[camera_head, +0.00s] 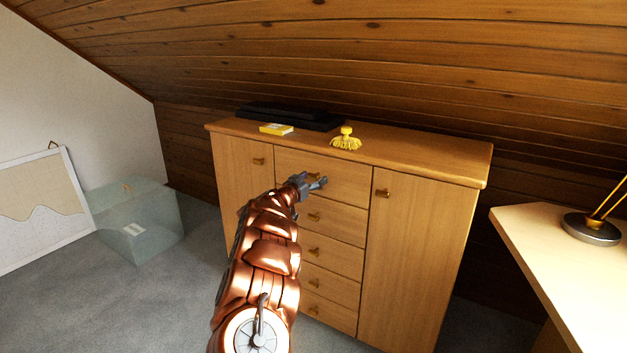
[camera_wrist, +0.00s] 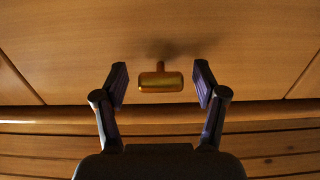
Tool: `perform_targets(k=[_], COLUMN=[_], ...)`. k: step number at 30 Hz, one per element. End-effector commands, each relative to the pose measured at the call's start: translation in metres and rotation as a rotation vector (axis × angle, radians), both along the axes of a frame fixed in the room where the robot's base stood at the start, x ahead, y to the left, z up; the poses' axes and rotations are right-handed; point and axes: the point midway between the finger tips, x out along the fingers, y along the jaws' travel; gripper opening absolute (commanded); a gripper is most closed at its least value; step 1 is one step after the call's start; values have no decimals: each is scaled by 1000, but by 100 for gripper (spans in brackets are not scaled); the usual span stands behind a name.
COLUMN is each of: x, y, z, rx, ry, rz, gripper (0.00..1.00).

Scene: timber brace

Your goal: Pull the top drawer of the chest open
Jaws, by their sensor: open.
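The wooden chest (camera_head: 420,230) stands against the slatted wall. Its top drawer (camera_head: 345,188), at the top of the middle column, looks shut, flush with the fronts around it. My gripper (camera_head: 311,182) is in front of this drawer and partly covers its knob. In the wrist view my gripper (camera_wrist: 161,76) is open, with one finger on each side of the brass knob (camera_wrist: 160,82). A gap shows between the knob and each finger. The drawer front (camera_wrist: 230,40) fills the upper part of that view.
A yellow brush (camera_head: 346,141), a yellow box (camera_head: 276,129) and a black flat case (camera_head: 290,116) lie on the chest top. A glass box (camera_head: 140,222) stands on the floor at left. A desk (camera_head: 540,245) with a lamp base (camera_head: 590,229) is at right.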

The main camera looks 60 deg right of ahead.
Motion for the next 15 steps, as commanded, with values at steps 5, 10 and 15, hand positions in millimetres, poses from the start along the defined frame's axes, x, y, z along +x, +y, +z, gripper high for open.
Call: perform_targets(k=[5,10,15], x=[0,1,1], y=[-7,-8,-8], z=[1,1,1], rx=[-1,-1,-1], ry=[-1,-1,-1], rz=[1,2,2], gripper=[71,71,71])
